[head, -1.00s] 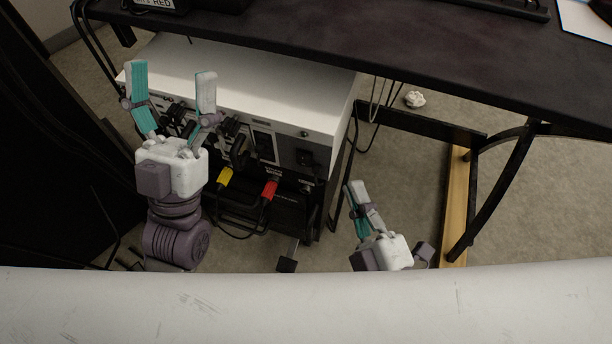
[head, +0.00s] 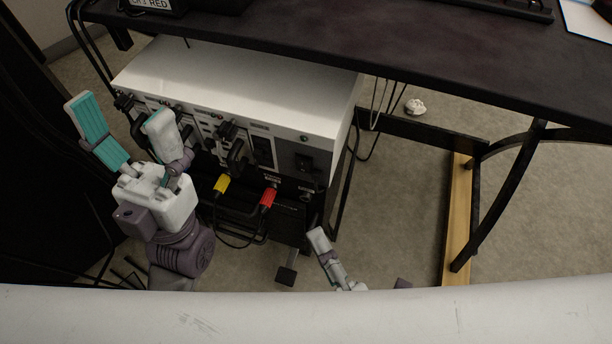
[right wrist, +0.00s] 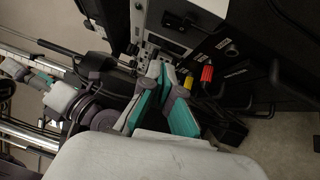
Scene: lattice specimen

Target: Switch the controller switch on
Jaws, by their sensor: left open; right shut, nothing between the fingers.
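The controller (head: 240,85) is a white-topped box under the dark desk, its front panel facing me. A dark, switch-like block (head: 304,162) sits near the panel's right end; its position is too small to tell. My left gripper (head: 118,112) is open and empty in front of the panel's left end, fingers spread and tilted left. My right gripper (head: 318,237) is below and in front of the panel's right end, mostly hidden by my white body. In the right wrist view its teal fingers (right wrist: 162,75) come together at the tips, with nothing visible between them.
Yellow (head: 221,184) and red (head: 268,198) plugs with black cables stick out below the panel. Black plugs (head: 238,155) project from its middle. The desk (head: 420,65) overhangs above. A desk leg (head: 500,200) stands at right, with open floor between it and the controller.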

